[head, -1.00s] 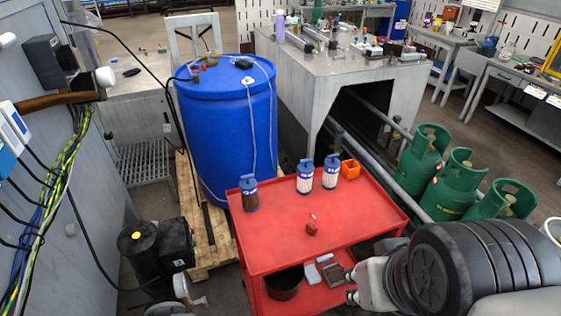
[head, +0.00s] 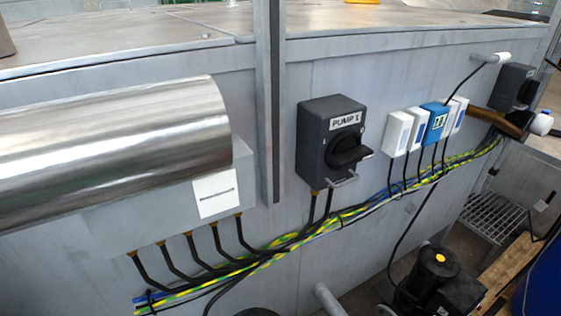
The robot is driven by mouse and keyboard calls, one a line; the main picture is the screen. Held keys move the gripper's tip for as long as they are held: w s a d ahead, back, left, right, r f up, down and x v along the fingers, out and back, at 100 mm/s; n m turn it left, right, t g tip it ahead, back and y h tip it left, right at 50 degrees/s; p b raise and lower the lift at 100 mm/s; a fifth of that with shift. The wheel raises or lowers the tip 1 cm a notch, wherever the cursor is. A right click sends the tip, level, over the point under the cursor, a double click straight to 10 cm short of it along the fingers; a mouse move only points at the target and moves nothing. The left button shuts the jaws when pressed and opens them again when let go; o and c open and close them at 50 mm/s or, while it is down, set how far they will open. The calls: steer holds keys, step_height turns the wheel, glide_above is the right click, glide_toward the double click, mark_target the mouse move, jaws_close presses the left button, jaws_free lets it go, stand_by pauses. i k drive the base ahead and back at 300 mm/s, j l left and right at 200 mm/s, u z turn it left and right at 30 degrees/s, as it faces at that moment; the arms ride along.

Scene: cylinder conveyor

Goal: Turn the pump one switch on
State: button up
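The pump one switch (head: 334,143) is a dark grey box on the grey metal wall, in the middle of the head view. A white label on it reads "PUMP 1". A black rotary knob (head: 349,151) sticks out of its front below the label, with its grip pointing to the right. Two black cables leave the box at the bottom. My gripper is not in the current view.
A shiny metal cylinder (head: 110,150) and a grey box with cables stand left of the switch. White and blue modules (head: 434,122) and another dark switch box (head: 515,86) are to the right. A black pump (head: 435,285) stands on the floor, lower right.

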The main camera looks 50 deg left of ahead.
mark_target(346, 153)
steer(key=u, duration=1.6)
